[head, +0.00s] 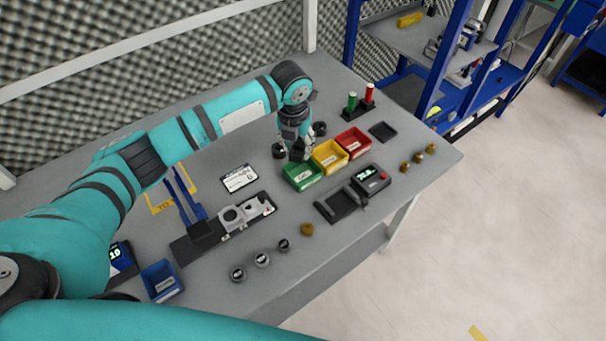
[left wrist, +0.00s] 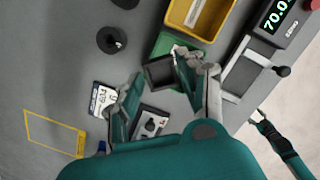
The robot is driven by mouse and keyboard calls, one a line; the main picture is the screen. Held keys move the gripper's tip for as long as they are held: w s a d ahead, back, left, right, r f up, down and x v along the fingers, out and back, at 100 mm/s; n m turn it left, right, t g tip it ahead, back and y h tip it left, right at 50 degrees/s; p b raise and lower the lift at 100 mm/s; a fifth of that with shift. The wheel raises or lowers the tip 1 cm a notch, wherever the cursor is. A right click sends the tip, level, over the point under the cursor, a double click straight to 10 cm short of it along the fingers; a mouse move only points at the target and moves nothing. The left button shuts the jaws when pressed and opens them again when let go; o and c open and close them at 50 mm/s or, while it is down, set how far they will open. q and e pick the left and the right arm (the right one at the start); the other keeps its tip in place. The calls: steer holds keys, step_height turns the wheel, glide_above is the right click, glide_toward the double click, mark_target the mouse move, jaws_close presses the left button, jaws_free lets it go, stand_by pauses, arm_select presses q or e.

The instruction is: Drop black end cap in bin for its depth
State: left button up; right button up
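A black square end cap (left wrist: 160,73) sits between the fingertips of my left gripper (left wrist: 158,74) in the left wrist view, with a finger against each side. In the head view my left gripper (head: 298,152) is just above the green bin (head: 302,180), and the cap is hard to make out there. The yellow bin (head: 330,158) and red bin (head: 355,142) stand in a row with the green one. Part of the green bin (left wrist: 168,43) shows behind the cap in the left wrist view. A teal arm, seemingly my right one, shows at that view's lower right; its finger state is unclear.
Dark round parts (head: 278,151) lie beside the bins. A display unit (head: 370,180) and black tray (head: 341,206) are to the right. A fixture (head: 240,214), several grey and brass pieces, and a blue bin (head: 161,281) are nearer. Red and green posts (head: 360,101) stand behind.

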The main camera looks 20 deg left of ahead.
arm_select(q)
steer(key=o, duration=0.3)
steer(key=r, duration=0.4)
steer(key=s+r, duration=0.1)
steer(key=r, duration=0.7)
steer(key=shift+s, duration=0.4)
arm_select(e)
steer(key=shift+s+d, duration=0.1)
steer(key=shift+s, duration=0.1)
arm_select(q)
steer(key=shift+f, duration=0.1)
